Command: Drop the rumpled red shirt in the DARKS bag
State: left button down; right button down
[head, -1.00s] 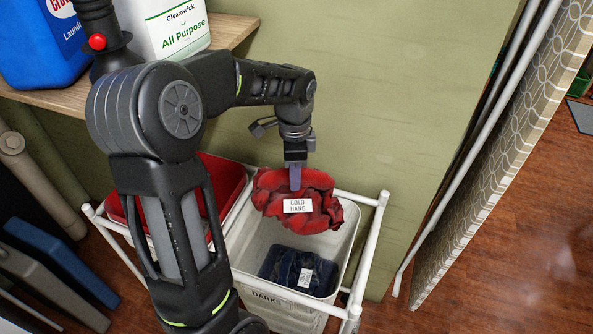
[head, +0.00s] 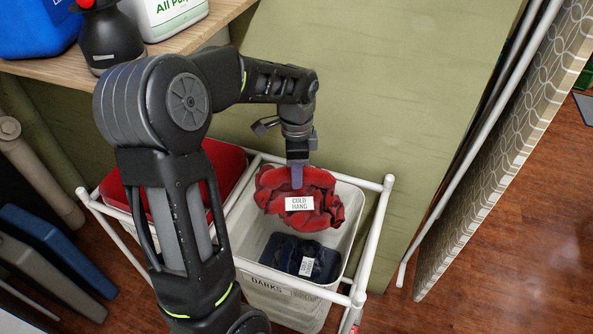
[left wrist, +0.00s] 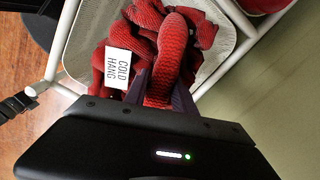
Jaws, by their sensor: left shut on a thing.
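The rumpled red shirt (head: 315,212) with a white "COLD HANG" tag hangs from my left gripper (head: 297,180). The gripper is shut on it, above the opening of the white DARKS bag (head: 346,245). In the left wrist view the shirt (left wrist: 165,60) is bunched between the two fingers, and the pale bag lies behind it. A dark blue garment (head: 290,255) with a white tag lies inside the DARKS bag. The shirt hides part of the bag's back. My right gripper does not show.
A red-lined bag (head: 222,165) stands left of the DARKS bag in the white frame (head: 375,225). A wooden shelf (head: 225,22) with bottles is at upper left. A patterned board (head: 500,150) leans at right. Wooden floor (head: 500,270) is clear at lower right.

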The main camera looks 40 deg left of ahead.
pick_arm(q)
jog(key=c, duration=0.9)
grip_release()
jog(key=shift+c, duration=0.2)
notch_tip(320, 180, up, 8)
jog(key=shift+f, duration=0.1)
